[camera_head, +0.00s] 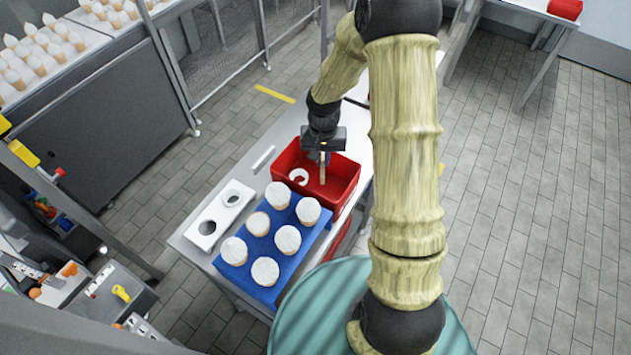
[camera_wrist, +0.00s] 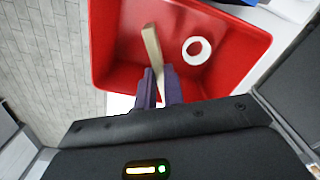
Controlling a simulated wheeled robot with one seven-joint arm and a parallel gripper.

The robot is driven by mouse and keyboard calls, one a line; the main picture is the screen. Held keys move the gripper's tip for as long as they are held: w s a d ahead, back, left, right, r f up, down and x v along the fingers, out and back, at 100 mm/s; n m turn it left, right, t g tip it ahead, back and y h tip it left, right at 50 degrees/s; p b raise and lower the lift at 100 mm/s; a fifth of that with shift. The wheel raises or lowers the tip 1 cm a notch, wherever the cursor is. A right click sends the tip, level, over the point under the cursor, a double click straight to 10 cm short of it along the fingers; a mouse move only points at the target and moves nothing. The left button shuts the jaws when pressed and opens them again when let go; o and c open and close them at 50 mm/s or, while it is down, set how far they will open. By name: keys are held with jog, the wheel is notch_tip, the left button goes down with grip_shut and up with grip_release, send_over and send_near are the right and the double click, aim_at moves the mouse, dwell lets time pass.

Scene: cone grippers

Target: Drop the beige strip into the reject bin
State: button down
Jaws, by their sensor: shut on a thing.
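The beige strip (camera_wrist: 153,50) is held between the two fingers of my gripper (camera_wrist: 160,88), which is shut on it. In the head view the strip (camera_head: 322,172) hangs down from my gripper (camera_head: 321,152) over the red bin (camera_head: 343,177). In the wrist view the red bin (camera_wrist: 242,77) spreads out beyond the fingertips, with the strip in front of its inside. I cannot tell how far the strip is above the bin floor. A white ring (camera_wrist: 196,50) lies in the bin, and it also shows in the head view (camera_head: 299,176).
A blue tray (camera_head: 290,254) with several white-topped cones stands in front of the bin. A white holder with holes (camera_head: 218,216) lies left of it on the table. A small light strip (camera_head: 263,159) lies behind the holder. A conveyor with cones is at upper left.

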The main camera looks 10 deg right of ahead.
jog(key=c, duration=1.4)
grip_release()
jog(key=shift+c, duration=0.2)
jog(key=shift+w, duration=0.1)
jog(key=shift+r, duration=0.5)
notch_tip(320, 180, up, 16)
jog(key=b, duration=0.2)
jog(key=shift+r+b, duration=0.2)
jog(key=shift+b, duration=0.15)
jog(key=s+f+n+t, duration=0.1)
jog(key=s+f, duration=0.2)
jog(key=s, duration=0.4)
jog(key=s+f+n+t, duration=0.1)
jog(key=s+f+n, duration=0.1)
jog(key=s, duration=0.6)
jog(key=shift+s+f+t, duration=0.15)
jog(key=shift+f+t, duration=0.15)
jog(key=shift+f, duration=0.25)
